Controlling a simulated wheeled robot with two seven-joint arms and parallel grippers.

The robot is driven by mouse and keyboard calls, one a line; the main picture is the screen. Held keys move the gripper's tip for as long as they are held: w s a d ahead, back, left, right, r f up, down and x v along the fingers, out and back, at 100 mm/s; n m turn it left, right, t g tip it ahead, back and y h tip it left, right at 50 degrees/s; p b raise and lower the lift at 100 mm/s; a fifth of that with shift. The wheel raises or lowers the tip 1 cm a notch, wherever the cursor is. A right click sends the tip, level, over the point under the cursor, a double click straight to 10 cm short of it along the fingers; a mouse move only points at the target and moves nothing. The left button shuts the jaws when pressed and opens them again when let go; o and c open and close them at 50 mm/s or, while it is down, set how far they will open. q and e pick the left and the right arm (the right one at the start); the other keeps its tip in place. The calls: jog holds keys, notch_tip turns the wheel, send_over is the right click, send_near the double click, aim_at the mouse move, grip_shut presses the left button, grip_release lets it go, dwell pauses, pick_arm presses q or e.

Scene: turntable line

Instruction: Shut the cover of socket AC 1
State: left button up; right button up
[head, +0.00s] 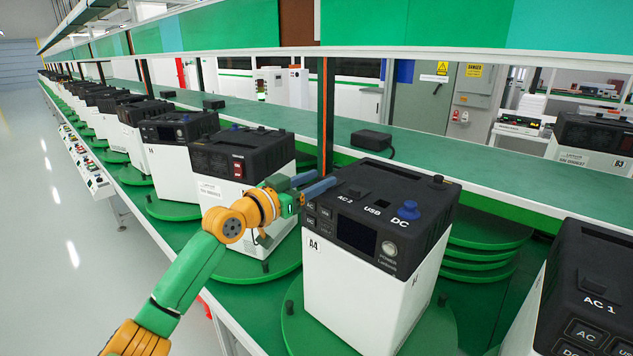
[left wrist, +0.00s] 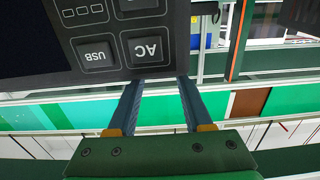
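The power unit marked A4 (head: 345,282) has a white body and a black top with labels AC 2, USB and DC. No AC 1 label shows on it; my gripper overlaps the top's left end, and I cannot make out an AC 1 cover there. My left gripper (head: 319,184) is at that left end, its two blue-grey fingers apart with nothing seen between them. In the left wrist view the open fingers (left wrist: 159,82) reach to the edge of the dark front panel (left wrist: 35,40), beside its AC button (left wrist: 145,48). My right gripper is in neither view.
A4 stands on a green turntable (head: 300,318). A blue piece (head: 408,210) stands up at its DC socket. A similar unit (head: 228,163) stands behind left; another (head: 590,255), labelled AC 1, is at right. A black box (head: 372,140) lies on the green shelf.

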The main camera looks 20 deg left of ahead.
pick_arm(q)
jog(key=b+v, duration=0.3)
jog(key=v, duration=0.4)
jog(key=shift+r+b, duration=0.1)
jog(key=shift+b, duration=0.25)
